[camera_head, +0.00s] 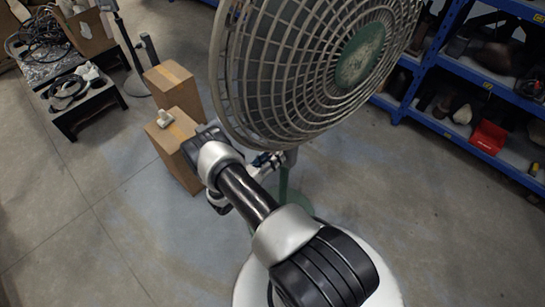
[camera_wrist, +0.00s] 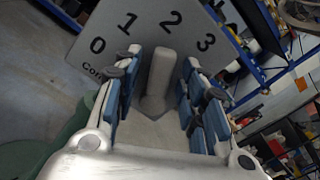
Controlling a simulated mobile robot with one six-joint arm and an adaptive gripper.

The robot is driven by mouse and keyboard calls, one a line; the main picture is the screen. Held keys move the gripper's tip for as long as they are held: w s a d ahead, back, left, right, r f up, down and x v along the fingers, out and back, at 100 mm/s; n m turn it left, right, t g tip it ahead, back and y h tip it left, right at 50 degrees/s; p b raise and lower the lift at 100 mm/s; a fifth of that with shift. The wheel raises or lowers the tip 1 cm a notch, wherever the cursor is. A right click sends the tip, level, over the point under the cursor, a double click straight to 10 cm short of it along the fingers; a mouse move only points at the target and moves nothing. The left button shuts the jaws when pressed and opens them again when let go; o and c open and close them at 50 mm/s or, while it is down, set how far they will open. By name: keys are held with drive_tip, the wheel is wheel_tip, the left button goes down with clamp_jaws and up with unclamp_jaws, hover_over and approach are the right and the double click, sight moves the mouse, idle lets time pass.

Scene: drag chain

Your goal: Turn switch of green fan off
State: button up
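The fan (camera_head: 360,55) has a grey wire grille and a worn green hub, and stands on a green pole (camera_head: 284,182). In the wrist view its switch panel (camera_wrist: 88,62) is grey with the marks 0, 1, 2 and 3. A grey knob (camera_wrist: 160,75) stands out from the panel and points up, roughly toward 2. My gripper (camera_wrist: 158,88) is open, with blue-padded fingers to the left and right of the knob and a visible gap on each side. In the head view my gripper (camera_head: 265,160) is beside the pole below the grille, partly hidden by my arm.
Cardboard boxes (camera_head: 172,85) stand left of the fan, close to my arm. A low black table (camera_head: 85,105) with cables is farther left. Blue shelving (camera_head: 465,115) with a red box (camera_head: 488,137) stands at the right. The lower-left floor is clear.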

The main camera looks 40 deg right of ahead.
clamp_jaws()
idle(0.5)
